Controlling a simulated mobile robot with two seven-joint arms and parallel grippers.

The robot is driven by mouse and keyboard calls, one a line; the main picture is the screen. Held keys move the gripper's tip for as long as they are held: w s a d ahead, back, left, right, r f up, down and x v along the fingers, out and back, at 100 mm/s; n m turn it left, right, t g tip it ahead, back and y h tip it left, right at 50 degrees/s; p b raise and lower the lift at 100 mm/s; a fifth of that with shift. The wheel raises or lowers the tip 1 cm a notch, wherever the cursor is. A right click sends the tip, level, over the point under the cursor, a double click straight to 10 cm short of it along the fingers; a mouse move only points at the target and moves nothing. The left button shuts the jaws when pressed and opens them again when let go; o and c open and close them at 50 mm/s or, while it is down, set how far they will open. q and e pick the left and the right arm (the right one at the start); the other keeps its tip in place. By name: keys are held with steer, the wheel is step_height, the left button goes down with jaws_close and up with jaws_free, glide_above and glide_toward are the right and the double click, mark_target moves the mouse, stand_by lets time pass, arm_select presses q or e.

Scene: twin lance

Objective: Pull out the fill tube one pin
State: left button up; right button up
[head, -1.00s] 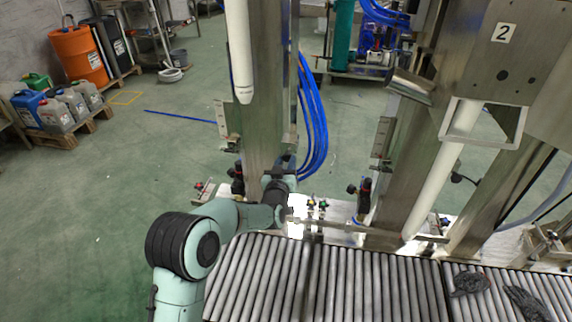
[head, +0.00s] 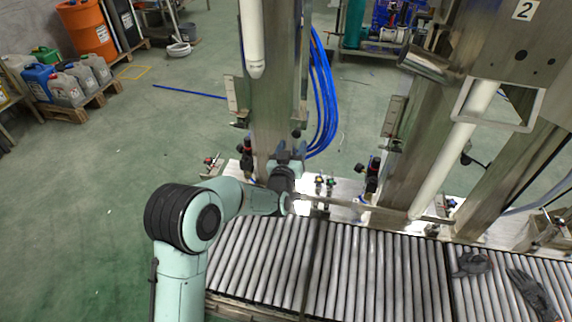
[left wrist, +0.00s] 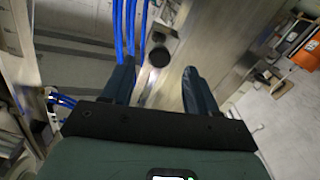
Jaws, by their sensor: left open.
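White fill tube one (head: 252,38) hangs in front of the left steel column (head: 275,95) in the head view. A round black knob, which looks like the pin's head (left wrist: 159,57), shows beyond and between my fingers in the left wrist view. In the head view a small dark knob (head: 296,133) shows on the column just above my fingers. My left gripper (head: 286,150) points at the column with its fingers apart and nothing visible between them; it also shows in the left wrist view (left wrist: 157,82). The pin's shaft is hidden. My right gripper is not in view.
A roller conveyor (head: 330,265) runs along the front, with dark gloves (head: 530,292) at its right. Blue hoses (head: 324,95) hang right of the column. A second white tube (head: 455,150) slants by the plate marked 2. Valves (head: 245,155) flank the column base.

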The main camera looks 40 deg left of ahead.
arm_select(q)
steer(key=v, duration=1)
steer(key=shift+p, duration=0.45)
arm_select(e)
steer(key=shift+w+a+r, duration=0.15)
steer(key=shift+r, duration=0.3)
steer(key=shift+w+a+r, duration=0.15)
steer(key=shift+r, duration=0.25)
